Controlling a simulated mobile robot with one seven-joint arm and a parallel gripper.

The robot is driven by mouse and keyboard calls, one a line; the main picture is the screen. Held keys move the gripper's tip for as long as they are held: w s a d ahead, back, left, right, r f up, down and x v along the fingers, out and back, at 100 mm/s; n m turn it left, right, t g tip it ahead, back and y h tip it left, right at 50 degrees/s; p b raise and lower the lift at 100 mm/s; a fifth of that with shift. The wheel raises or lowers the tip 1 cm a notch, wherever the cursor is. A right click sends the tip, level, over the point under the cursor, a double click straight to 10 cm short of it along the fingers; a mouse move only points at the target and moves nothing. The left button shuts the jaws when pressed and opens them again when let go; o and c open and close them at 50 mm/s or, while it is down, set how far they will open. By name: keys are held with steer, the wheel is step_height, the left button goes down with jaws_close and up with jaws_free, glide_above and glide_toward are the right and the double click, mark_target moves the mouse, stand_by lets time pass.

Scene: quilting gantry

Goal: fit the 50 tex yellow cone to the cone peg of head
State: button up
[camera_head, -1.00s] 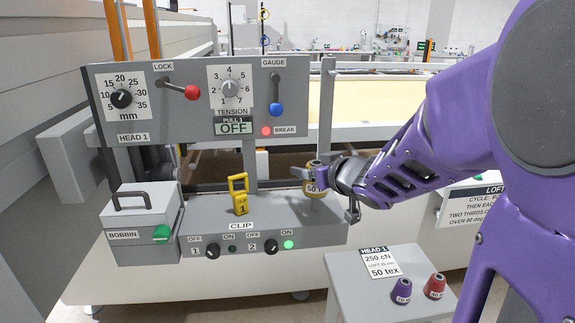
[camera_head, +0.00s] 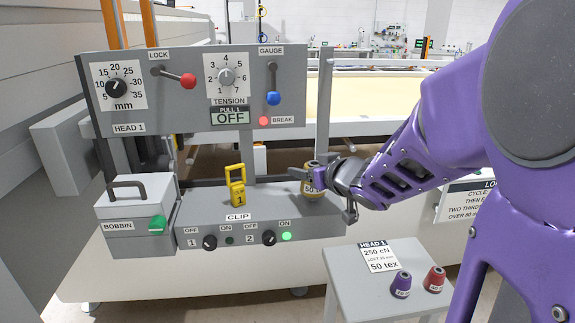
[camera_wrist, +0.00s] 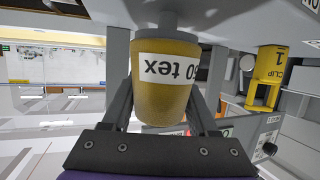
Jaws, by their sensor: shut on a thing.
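The yellow cone (camera_head: 312,190), labelled 50 tex, is upright at the right end of the head's grey ledge. My gripper (camera_head: 318,180) is shut on it from the right side. In the wrist view, which is upside down, the cone (camera_wrist: 166,95) sits between the two fingers with its wide base toward the ledge. A grey round piece (camera_wrist: 168,20), apparently part of the cone peg, shows between the base and the ledge. I cannot tell how far the cone is over the peg, since the cone hides the rest.
The yellow clip (camera_head: 236,186) stands left on the ledge (camera_head: 275,203). A grey post (camera_head: 325,110) rises behind the cone. The HEAD 1 panel (camera_head: 130,115) is above left. A purple cone (camera_head: 401,285) and a red cone (camera_head: 434,280) stand on the small table (camera_head: 350,295).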

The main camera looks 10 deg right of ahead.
steer(key=shift+f+b, duration=0.65)
steer(key=shift+f, duration=0.25)
steer(key=o, duration=1.5)
steer(key=shift+s+r, duration=0.1)
steer(key=shift+r, duration=0.05)
